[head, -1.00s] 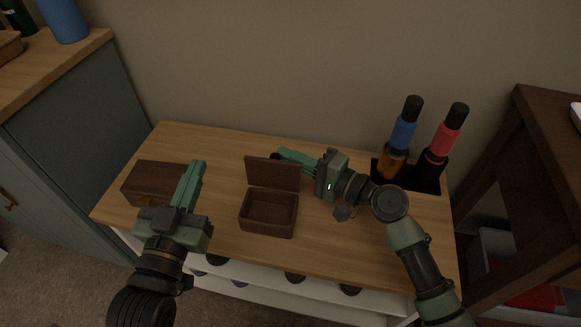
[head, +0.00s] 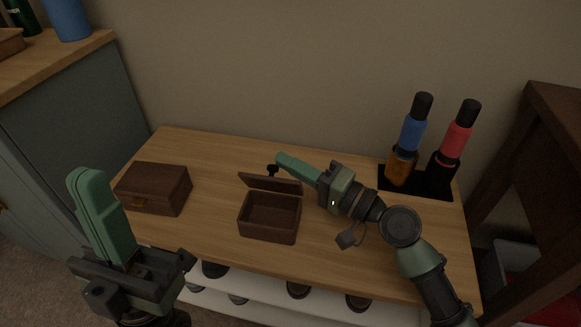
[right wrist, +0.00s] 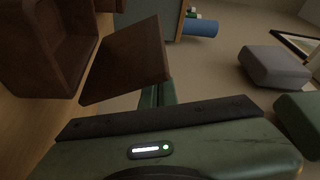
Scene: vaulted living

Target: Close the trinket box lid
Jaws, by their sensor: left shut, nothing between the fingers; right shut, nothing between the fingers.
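The open trinket box (head: 268,228) stands on the wooden table, dark brown and empty inside. Its hinged lid (head: 268,184) is raised at the back and tilts forward over the box. My right gripper (head: 281,160) is shut and empty, its fingertips just behind the lid's upper edge. In the right wrist view the lid (right wrist: 128,62) partly covers the fingers, and the box (right wrist: 45,45) lies at upper left; whether they touch I cannot tell. My left gripper (head: 84,180) is shut and empty, pointing up in front of the table's left end.
A second, closed brown box (head: 155,188) sits at the table's left. Two bottles, one with a blue band (head: 412,132) and one with a red band (head: 457,140), stand in a black holder at the back right.

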